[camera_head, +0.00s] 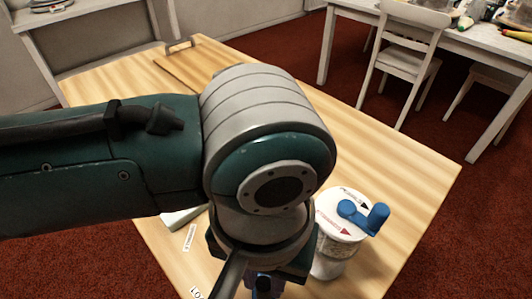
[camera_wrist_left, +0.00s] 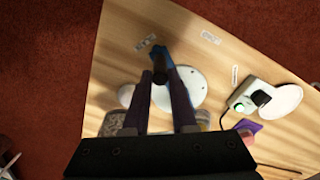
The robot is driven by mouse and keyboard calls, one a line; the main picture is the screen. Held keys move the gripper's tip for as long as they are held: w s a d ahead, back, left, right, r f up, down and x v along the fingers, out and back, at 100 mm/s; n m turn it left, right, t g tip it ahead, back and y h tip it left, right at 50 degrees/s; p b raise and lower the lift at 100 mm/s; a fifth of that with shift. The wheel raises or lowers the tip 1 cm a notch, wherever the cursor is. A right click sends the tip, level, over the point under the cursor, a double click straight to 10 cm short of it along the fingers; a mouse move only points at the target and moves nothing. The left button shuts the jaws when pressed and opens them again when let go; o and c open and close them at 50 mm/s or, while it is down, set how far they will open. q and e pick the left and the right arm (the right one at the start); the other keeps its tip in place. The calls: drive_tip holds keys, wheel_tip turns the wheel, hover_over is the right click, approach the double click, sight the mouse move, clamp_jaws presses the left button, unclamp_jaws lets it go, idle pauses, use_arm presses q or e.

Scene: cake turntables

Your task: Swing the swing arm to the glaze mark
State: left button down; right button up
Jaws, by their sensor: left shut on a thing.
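My left gripper hangs down under my large grey and teal wrist, which hides most of its fingers in the head view. In the left wrist view the gripper (camera_wrist_left: 165,82) is shut on the dark, blue-edged swing arm (camera_wrist_left: 163,60), above a round white top (camera_wrist_left: 190,86). The fingers hide part of it, and I see no mark there. My right gripper is not in view.
In the left wrist view a white device (camera_wrist_left: 245,97) with a green light and a round white plate (camera_wrist_left: 284,100) lie right of the gripper. A white chair (camera_head: 402,60) stands beyond.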

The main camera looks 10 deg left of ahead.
use_arm(q)
drive_tip(key=shift+w+d, duration=0.1)
drive_tip(key=shift+d, duration=0.25)
drive_tip(key=shift+w+d, duration=0.1)
drive_tip(key=shift+d, duration=0.2)
drive_tip(key=c, duration=0.8)
unclamp_jaws()
drive_tip(key=shift+o, duration=0.2)
drive_tip(key=shift+r, duration=0.1)
wheel_tip(320, 180, up, 7)
drive_tip(key=p, duration=0.9)
